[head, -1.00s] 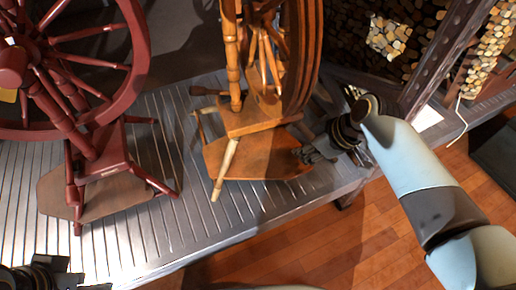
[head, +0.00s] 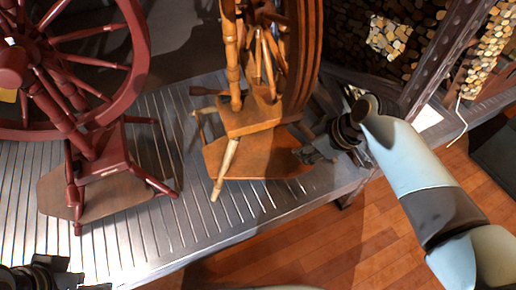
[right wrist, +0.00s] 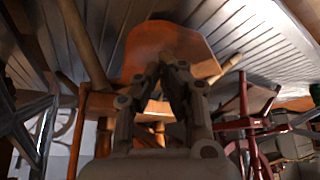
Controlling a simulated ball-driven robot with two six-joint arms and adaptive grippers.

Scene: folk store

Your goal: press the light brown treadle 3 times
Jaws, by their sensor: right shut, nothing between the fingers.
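The light brown treadle (head: 258,162) is an orange-brown board under the right-hand spinning wheel, low over the slatted grey platform. My right gripper (head: 299,153) is shut and empty, with its fingertips over the treadle's right end. Whether they touch it I cannot tell. In the right wrist view, the treadle (right wrist: 165,40) lies just beyond the closed fingertips (right wrist: 174,68), which overlap it. My left gripper (head: 68,279) shows only partly at the bottom left corner, far from the treadle, and its fingers are not clear.
The orange spinning wheel (head: 301,60) stands over the treadle, with its post and leg (head: 225,165) close by. A dark red spinning wheel (head: 128,75) with a darker brown treadle (head: 105,200) stands to the left. Wooden floor (head: 320,240) lies open in front of the platform.

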